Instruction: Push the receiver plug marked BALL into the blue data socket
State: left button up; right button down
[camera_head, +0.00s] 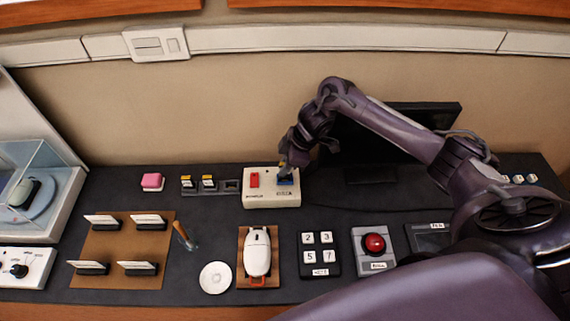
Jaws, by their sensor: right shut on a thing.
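A cream socket box (271,201) stands at the middle of the dark bench. It has a red socket (254,179) on the left and a blue data socket (287,182) on the right. My right gripper (284,167) reaches in from the right, its fingertips at the blue socket. It is shut on a small dark plug, mostly hidden by the fingers; I cannot read its marking or tell how far it sits in the socket. My left gripper is out of view.
A black monitor (390,123) stands behind my right arm. A pink block (152,181) lies left of the rack. In front are a white mouse-like device (258,253), a keypad (319,254) and a red button (374,244). A brown card board (122,250) lies at left.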

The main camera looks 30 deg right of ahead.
jog(key=shift+p, duration=0.3)
dwell(0.4)
jog(key=shift+f+b, duration=0.55)
jog(key=shift+f, duration=0.3)
dwell(0.7)
jog(key=shift+s+a+f, duration=0.15)
jog(key=shift+s+f, duration=0.25)
jog(key=shift+f, duration=0.1)
dwell(0.3)
jog(key=c, duration=0.9)
grip_release()
jog(key=shift+o, duration=0.2)
jog(key=shift+w+d+r+p, duration=0.1)
jog(key=shift+w+r+p, duration=0.1)
jog(key=shift+r+p, duration=0.4)
jog(key=shift+w+d+r+p, duration=0.1)
jog(key=shift+w+r+p, duration=0.1)
jog(key=shift+r+p, duration=2.6)
jog(key=shift+r, duration=0.35)
